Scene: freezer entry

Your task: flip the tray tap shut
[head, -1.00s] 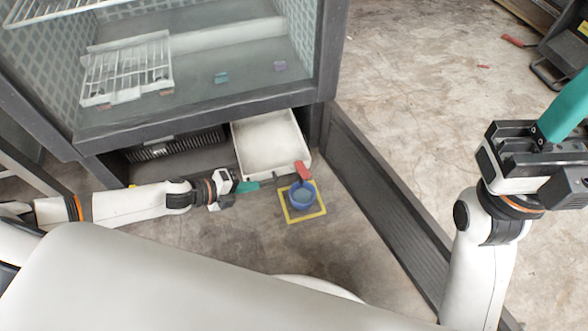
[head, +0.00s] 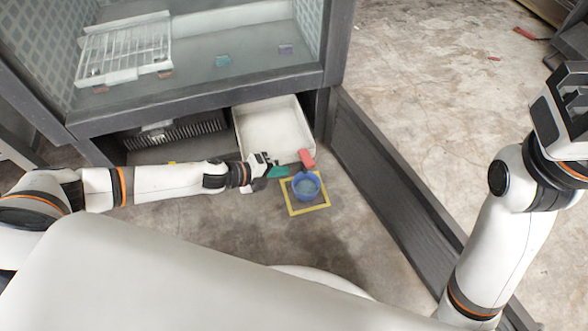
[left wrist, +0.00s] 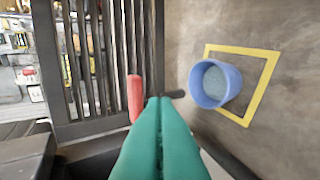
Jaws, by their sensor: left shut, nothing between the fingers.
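The white tray (head: 275,130) sits low under the glass-fronted cabinet. At its front edge is the tap with a red lever (head: 306,158), just above the blue bucket (head: 306,186). My left gripper (head: 284,172) is shut and empty, its teal fingertips just left of the tap. In the left wrist view the fingers (left wrist: 160,115) point between the red lever (left wrist: 135,98) and the dark spout (left wrist: 174,94); I cannot tell if they touch. The bucket (left wrist: 215,84) holds greyish contents.
The bucket stands inside a yellow floor square (head: 310,211). A dark grille (head: 180,137) lies under the cabinet, left of the tray. The concrete floor beyond the panel is mostly clear.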

